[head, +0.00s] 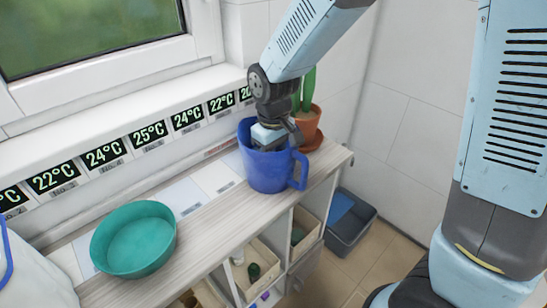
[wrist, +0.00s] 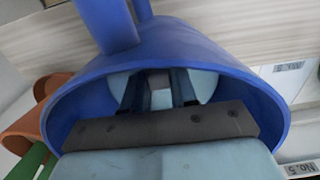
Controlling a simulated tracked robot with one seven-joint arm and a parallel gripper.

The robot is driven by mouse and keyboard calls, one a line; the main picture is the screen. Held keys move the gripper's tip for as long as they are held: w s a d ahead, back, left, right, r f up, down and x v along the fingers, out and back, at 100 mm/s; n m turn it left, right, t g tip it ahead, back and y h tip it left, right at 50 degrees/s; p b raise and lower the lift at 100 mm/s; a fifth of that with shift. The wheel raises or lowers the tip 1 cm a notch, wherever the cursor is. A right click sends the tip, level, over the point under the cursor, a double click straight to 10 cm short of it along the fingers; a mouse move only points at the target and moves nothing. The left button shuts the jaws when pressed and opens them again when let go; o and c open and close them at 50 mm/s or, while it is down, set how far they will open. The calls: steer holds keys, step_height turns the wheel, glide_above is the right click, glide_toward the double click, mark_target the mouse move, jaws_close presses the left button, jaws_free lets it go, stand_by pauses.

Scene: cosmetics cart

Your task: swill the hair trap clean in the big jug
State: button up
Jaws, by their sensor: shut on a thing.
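The big blue jug (head: 262,172) stands upright on the cart top at its right end, with its handle to the right. My gripper reaches down into the jug's mouth, so its fingertips are hidden in the head view. In the wrist view the jug's rim (wrist: 285,105) surrounds my gripper (wrist: 160,95), with two dark fingers close together deep inside. A small pale patch shows between the fingers, probably part of the hair trap, which I cannot make out clearly. I cannot tell whether it touches the jug's floor.
A teal bowl (head: 133,240) stands at the left on the cart top (head: 225,215). A potted plant in a terracotta pot (head: 308,122) stands close behind the jug. Temperature labels line the window ledge. A grey bin (head: 348,222) is on the floor at right.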

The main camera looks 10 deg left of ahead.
steer(key=shift+s+d, duration=0.2)
steer(key=shift+d, duration=0.1)
stand_by(1.4)
step_height(320, 180, up, 18)
steer(key=shift+f, duration=0.25)
stand_by(2.1)
steer(key=shift+s, duration=0.1)
stand_by(1.0)
